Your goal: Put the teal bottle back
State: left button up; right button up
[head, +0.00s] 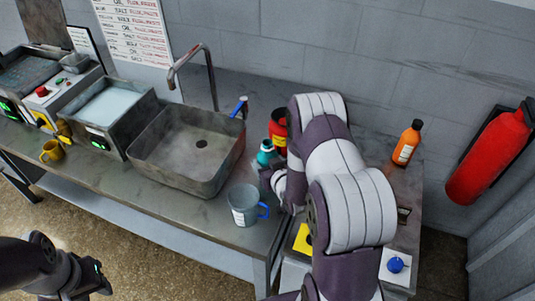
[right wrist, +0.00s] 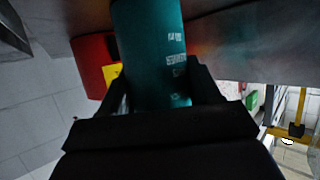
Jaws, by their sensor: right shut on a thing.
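The teal bottle (head: 266,153) is at the back of the counter, just right of the sink, partly hidden by my right arm. In the right wrist view the teal bottle (right wrist: 152,50) has small white print and sits between the two dark fingers. My right gripper (right wrist: 155,90) is shut on it, one finger on each side. In the head view the right gripper (head: 270,174) is mostly covered by my arm. I cannot tell whether the bottle touches the counter. My left gripper (head: 98,284) is at the lower left, away from the counter, its fingers unclear.
A red container (head: 279,126) with a yellow label stands close behind the bottle. A grey mug (head: 244,206) with a blue handle is in front. The sink (head: 190,150) lies left. An orange bottle (head: 407,143) stands right, and a fire extinguisher (head: 490,155) hangs on the wall.

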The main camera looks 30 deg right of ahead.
jog(key=shift+f, duration=0.15)
jog(key=o, duration=1.3)
jog(key=b+v, duration=0.1)
jog(key=v, duration=1.1)
